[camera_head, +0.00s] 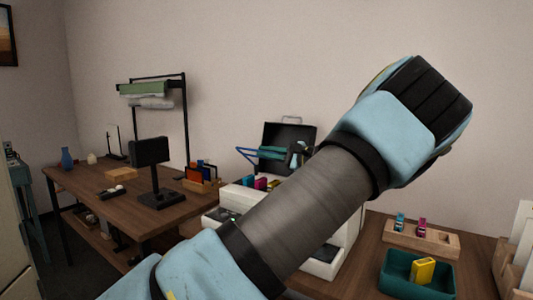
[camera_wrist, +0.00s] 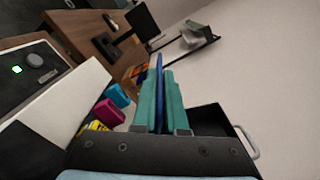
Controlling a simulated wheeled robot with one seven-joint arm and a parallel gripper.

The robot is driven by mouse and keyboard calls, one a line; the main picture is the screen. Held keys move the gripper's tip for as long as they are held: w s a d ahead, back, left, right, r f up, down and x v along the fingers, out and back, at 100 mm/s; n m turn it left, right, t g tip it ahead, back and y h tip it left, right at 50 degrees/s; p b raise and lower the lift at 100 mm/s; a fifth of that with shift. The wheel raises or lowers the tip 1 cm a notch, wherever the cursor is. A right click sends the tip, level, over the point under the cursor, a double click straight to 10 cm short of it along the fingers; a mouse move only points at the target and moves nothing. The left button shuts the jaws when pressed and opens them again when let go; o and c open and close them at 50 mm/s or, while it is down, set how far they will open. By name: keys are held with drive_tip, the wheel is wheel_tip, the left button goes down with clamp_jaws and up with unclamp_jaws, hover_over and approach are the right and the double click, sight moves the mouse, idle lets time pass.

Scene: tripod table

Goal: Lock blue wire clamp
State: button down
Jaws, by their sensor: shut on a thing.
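My gripper (camera_head: 271,153), with teal fingers, is left of my raised forearm and above the white device (camera_head: 343,238). In the wrist view the fingers (camera_wrist: 160,88) are closed on a long thin blue piece (camera_wrist: 159,66). The piece juts past the fingertips; thin blue bars (camera_head: 246,153) also stick out left of them in the head view. I cannot tell whether they belong to a clamp. A small blue clamp (camera_head: 249,181) stands on the device beside a magenta one (camera_head: 261,184) and a yellow one. The blue clamp also shows in the wrist view (camera_wrist: 118,95), apart from the fingers.
An open black case (camera_head: 291,132) stands behind the gripper. At right are a wooden holder (camera_head: 440,241) with small blue and magenta pieces and a teal bin (camera_head: 405,287) holding a yellow piece. A desk with a dark monitor (camera_head: 149,151) is at left. My forearm hides part of the device.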

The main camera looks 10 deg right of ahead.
drive_tip(key=c, duration=1)
unclamp_jaws()
drive_tip(key=shift+o, duration=0.2)
drive_tip(key=b+v, duration=0.1)
drive_tip(key=v, duration=0.9)
drive_tip(key=shift+s+d, duration=0.25)
drive_tip(key=shift+d, duration=0.1)
drive_tip(key=shift+s, duration=0.15)
